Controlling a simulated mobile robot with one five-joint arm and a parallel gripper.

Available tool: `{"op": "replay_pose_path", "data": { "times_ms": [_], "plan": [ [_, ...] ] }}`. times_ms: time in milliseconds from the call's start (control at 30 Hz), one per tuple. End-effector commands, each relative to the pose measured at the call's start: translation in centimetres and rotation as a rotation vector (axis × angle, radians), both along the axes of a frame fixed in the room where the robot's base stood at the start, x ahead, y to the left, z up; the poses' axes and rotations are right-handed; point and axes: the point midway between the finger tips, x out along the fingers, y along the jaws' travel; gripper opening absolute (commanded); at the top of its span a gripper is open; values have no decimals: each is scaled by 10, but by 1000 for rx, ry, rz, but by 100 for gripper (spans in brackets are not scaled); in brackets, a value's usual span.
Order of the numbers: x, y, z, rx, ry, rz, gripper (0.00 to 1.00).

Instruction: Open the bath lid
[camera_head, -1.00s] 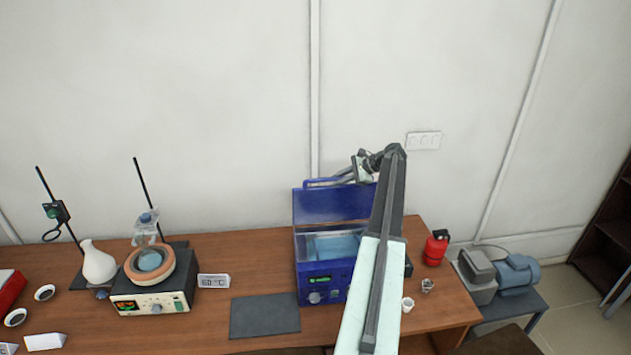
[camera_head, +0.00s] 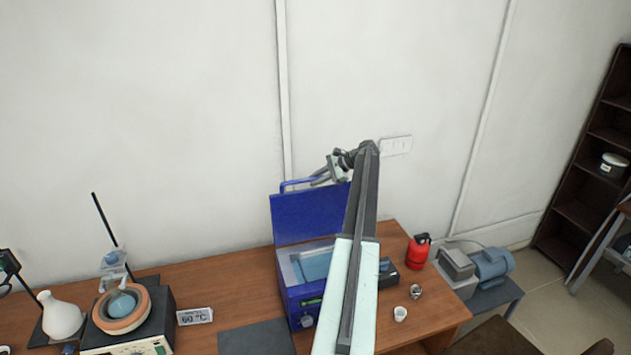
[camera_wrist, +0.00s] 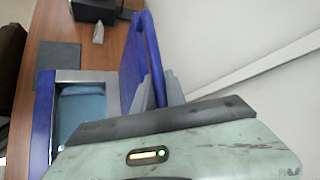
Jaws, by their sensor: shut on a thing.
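The blue water bath (camera_head: 300,297) stands on the wooden table, partly hidden behind my arm. Its blue lid (camera_head: 308,215) stands raised at the back, near upright, and the basin with pale blue water (camera_head: 316,266) shows open below it. My gripper (camera_head: 328,176) is at the lid's top edge, shut on the blue bar handle (camera_head: 298,184). In the wrist view the grey fingers of my gripper (camera_wrist: 160,88) close around the handle (camera_wrist: 158,50) beside the lid (camera_wrist: 133,68), with the water basin (camera_wrist: 82,110) to the left.
A dark mat (camera_head: 257,337) lies left of the bath. A red canister (camera_head: 418,251) and small cups (camera_head: 400,314) are at right. The wall is close behind.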

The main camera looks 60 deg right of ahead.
Motion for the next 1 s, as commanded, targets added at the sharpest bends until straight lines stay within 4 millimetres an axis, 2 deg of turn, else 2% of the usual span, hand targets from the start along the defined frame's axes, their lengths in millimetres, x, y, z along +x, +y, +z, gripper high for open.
{"op": "replay_pose_path", "data": {
  "times_ms": [133,167,200,233,867,1000],
  "plan": [
    [2,2,0,3,-1,5,0],
    [2,3,0,3,-1,5,25],
    [3,3,0,3,-1,5,36],
    [2,3,0,3,-1,5,38],
    [1,2,0,3,-1,5,38],
    [8,10,1,14,4,19,38]
  ]
}}
